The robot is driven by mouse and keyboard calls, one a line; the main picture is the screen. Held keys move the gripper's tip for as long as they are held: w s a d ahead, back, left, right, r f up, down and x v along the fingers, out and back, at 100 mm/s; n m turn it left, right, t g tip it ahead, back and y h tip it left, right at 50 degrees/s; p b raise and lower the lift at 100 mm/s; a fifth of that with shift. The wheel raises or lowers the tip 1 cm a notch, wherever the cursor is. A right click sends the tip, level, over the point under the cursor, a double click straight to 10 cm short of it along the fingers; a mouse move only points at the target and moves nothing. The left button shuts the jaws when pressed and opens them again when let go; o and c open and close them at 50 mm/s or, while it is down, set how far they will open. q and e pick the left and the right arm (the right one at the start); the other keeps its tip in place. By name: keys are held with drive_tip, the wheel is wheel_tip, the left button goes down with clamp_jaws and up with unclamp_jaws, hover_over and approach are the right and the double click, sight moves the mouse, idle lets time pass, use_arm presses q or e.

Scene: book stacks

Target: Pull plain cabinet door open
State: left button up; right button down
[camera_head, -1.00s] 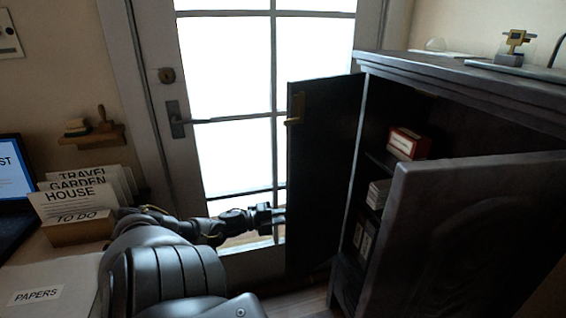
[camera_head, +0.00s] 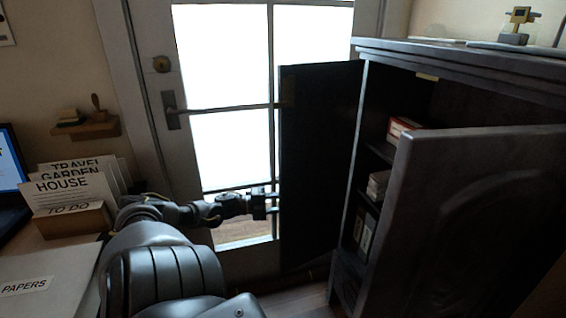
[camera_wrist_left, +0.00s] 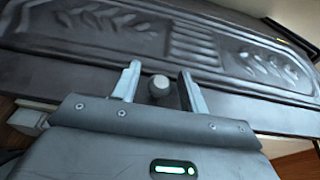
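The dark cabinet (camera_head: 450,62) stands at the right in the head view with both doors standing open. Its far left door (camera_head: 318,165) is swung out in front of the glass door, its plain inner face toward me. The near right door (camera_head: 470,220) shows an arched carved panel. My left gripper (camera_head: 272,203) is at the outer edge of the left door, partly hidden behind it. In the wrist view, my left gripper (camera_wrist_left: 158,84) is open, its fingers on either side of a round knob (camera_wrist_left: 158,90) with visible gaps. The door face there (camera_wrist_left: 205,45) has leaf carvings. My right gripper is not in view.
A glass-paned door (camera_head: 225,100) with a lever handle (camera_head: 172,110) is behind my left arm. Small boxes (camera_head: 402,128) sit on the cabinet shelves. A file box (camera_head: 72,222) and papers (camera_head: 45,280) lie on the desk at the left.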

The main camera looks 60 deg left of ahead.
use_arm(q)
drive_tip(key=shift+s, duration=0.15)
drive_tip(key=shift+s+a, duration=0.2)
drive_tip(key=shift+s, duration=0.15)
drive_tip(key=p+v, duration=0.1)
drive_tip(key=v, duration=0.5)
drive_tip(key=shift+s+a, duration=0.2)
drive_tip(key=shift+s, duration=0.05)
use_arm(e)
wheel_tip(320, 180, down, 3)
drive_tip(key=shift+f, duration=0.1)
